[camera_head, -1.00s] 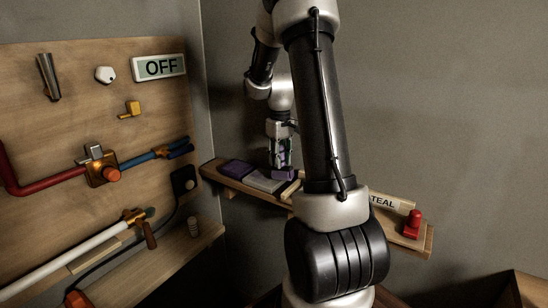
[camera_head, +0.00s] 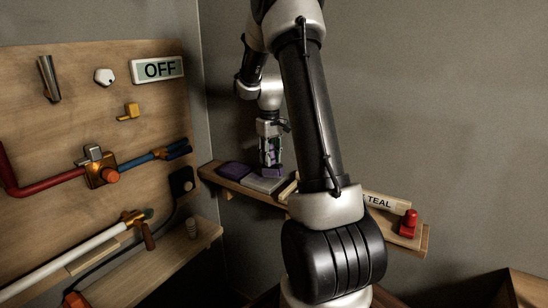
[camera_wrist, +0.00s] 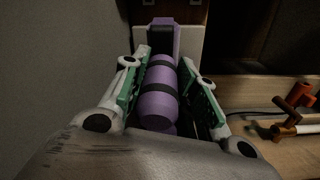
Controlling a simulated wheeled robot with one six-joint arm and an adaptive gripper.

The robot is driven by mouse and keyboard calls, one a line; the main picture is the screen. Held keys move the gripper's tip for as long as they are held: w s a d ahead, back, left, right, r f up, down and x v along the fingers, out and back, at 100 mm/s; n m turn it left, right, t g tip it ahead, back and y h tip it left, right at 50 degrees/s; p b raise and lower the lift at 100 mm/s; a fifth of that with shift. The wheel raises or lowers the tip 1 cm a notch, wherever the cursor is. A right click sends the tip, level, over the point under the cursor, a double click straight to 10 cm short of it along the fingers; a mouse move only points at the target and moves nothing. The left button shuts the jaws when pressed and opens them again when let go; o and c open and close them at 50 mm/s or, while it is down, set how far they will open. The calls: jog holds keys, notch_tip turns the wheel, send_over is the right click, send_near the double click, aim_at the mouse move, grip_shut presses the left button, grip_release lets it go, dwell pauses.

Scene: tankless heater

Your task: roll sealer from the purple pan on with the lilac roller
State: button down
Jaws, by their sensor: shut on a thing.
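My gripper (camera_head: 270,158) points down over the shelf at the back. In the wrist view it is shut on the lilac roller (camera_wrist: 159,104), with a green-lined finger on each side of the dark-banded handle. The roller's far end points away from the gripper, over a pale surface. In the head view the roller's lilac end (camera_head: 272,173) shows just below the fingers, above or on a grey slab or pan; I cannot tell whether they touch. The purple pan (camera_head: 234,170) lies on the shelf, left of the gripper.
The grey slab (camera_head: 262,185) lies right of the purple pan on the wooden shelf (camera_head: 222,182). The pipe board (camera_head: 60,125) with an OFF sign (camera_head: 159,69) stands at left.

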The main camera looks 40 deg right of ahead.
jog(key=shift+w+a+r, duration=0.1)
jog(key=shift+w+a, duration=0.2)
jog(key=shift+w, duration=0.95)
jog(key=shift+w+a+r, duration=0.1)
jog(key=shift+w+a, duration=0.25)
jog(key=shift+w, duration=0.95)
jog(key=shift+w+a, duration=0.3)
jog(key=shift+w, duration=0.95)
